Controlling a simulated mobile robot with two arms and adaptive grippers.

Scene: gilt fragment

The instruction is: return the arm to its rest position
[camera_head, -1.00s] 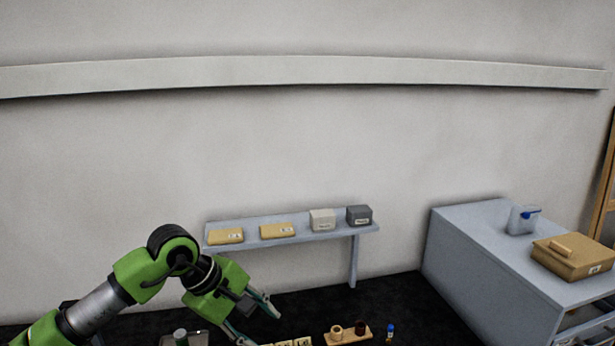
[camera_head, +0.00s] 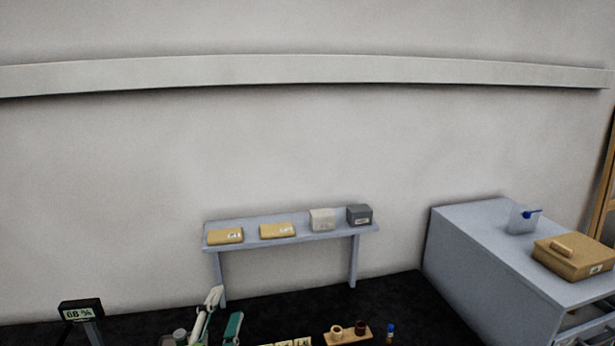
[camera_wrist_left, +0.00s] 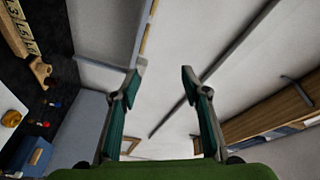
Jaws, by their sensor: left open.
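My left gripper (camera_head: 222,312) shows at the bottom of the head view, left of centre. Only its two fingers rise into the picture, one pale and one green; the rest of the arm is out of view below. In the left wrist view the left gripper (camera_wrist_left: 163,82) is open, its two green fingers spread apart with nothing between them. My right gripper is in neither view.
A wall shelf (camera_head: 292,233) holds two tan packets and two small boxes. A dark worktop (camera_head: 290,302) carries a display (camera_head: 81,310), a wooden holder (camera_head: 348,336) and a blue-capped vial (camera_head: 390,332). A grey cabinet (camera_head: 480,265) stands at right.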

